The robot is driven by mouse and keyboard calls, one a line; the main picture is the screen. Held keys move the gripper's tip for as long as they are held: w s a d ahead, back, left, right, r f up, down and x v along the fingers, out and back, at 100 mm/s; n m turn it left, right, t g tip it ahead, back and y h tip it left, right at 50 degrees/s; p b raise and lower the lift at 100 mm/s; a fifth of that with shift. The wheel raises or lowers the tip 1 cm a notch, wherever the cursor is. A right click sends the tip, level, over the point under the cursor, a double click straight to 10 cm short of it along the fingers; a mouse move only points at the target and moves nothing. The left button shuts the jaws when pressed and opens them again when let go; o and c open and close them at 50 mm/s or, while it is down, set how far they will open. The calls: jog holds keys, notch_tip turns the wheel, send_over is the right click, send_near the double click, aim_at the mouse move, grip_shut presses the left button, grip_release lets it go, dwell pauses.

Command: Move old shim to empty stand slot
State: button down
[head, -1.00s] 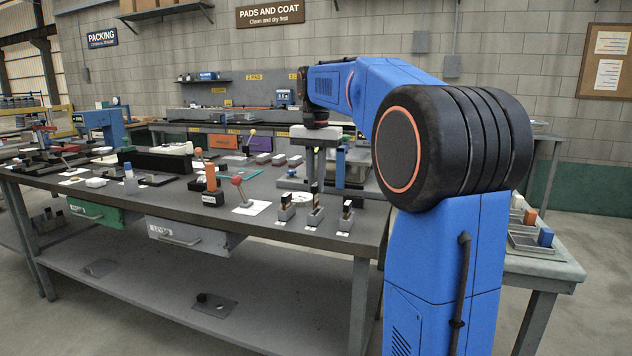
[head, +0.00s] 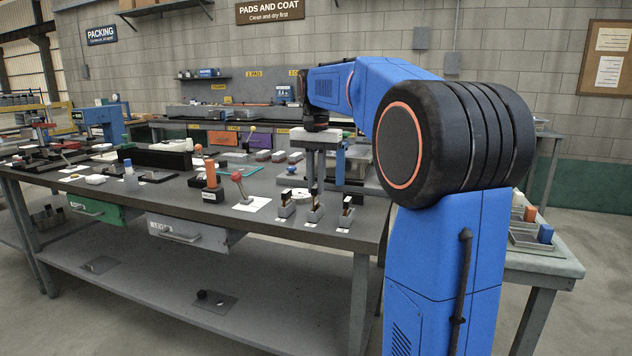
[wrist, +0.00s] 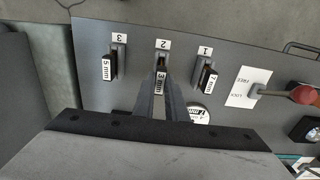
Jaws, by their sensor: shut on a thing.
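Stand 1 (wrist: 206,52) holds a shim labelled 7 mm (wrist: 210,79), and stand 3 (wrist: 118,55) holds one labelled 5 mm (wrist: 107,69).
A red-knobbed lever (head: 237,178) stands on a FREE/LOCK card (wrist: 248,88) beside stand 1. A round labelled disc (wrist: 198,114) lies close behind the fingers. An orange-topped block (head: 211,178) stands further left. The bench's front edge is close to the stands.

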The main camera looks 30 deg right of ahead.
aim_at(316, 186)
jog(key=shift+f, duration=1.2)
jog(key=c, duration=1.7)
grip_release()
notch_tip(316, 186, up, 17)
jog(key=shift+r, duration=0.2)
